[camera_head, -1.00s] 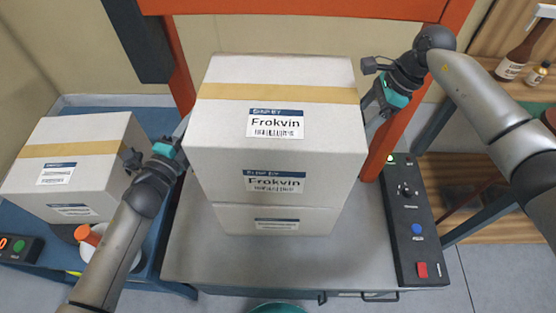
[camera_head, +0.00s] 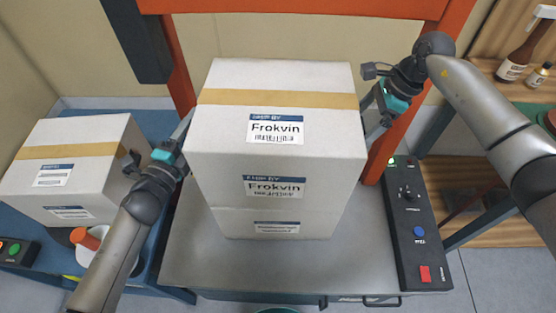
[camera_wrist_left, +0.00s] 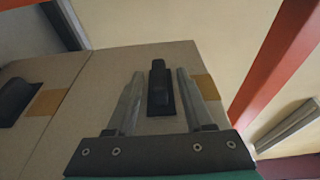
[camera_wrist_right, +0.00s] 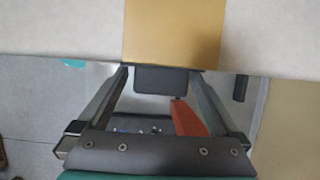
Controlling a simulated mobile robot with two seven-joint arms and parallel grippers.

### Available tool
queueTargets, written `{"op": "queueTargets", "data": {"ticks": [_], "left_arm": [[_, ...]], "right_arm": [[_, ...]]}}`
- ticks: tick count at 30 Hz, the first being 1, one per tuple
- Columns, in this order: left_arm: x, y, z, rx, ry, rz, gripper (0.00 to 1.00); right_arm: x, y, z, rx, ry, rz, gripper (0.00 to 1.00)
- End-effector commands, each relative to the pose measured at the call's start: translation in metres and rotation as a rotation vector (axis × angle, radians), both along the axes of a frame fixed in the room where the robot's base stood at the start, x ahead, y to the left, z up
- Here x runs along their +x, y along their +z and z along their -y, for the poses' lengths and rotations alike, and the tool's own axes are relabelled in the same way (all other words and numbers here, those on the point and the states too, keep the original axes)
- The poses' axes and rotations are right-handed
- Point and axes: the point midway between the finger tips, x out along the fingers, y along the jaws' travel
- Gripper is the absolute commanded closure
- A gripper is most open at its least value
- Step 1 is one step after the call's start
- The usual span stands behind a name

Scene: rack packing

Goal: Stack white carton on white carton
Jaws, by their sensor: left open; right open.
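A white carton (camera_head: 277,152) with a tan tape strip and a "Frokvin" label sits on another white carton (camera_head: 275,224) on the grey worktop. Their edges look roughly in line. My left gripper (camera_head: 188,122) is at the upper carton's left side. My right gripper (camera_head: 378,128) is open at the right side. In the right wrist view, its fingers (camera_wrist_right: 165,75) lie near the taped carton (camera_wrist_right: 172,30); I cannot tell whether they touch it.
A similar white carton (camera_head: 72,165) stands on the blue table (camera_head: 85,240) at the left, near my left arm. A dark control panel (camera_head: 415,225) lies right of the stack. An orange-red frame (camera_head: 300,8) rises behind it. Bottles (camera_head: 520,55) stand on a shelf at right.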

Motion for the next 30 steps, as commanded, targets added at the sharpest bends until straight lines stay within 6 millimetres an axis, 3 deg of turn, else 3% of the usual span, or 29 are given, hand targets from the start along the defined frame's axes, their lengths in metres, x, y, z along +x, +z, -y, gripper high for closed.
{"op": "queueTargets", "data": {"ticks": [21,30], "left_arm": [[-0.099,-0.001,-0.029,-0.001,0.001,-0.002,0.48],[-0.112,0.0,-0.033,0.001,0.0,0.0,0.48]], "right_arm": [[0.0,0.0,0.0,0.001,0.0,0.0,0.0],[0.0,0.007,0.003,0.0,0.0,0.002,0.0]]}}
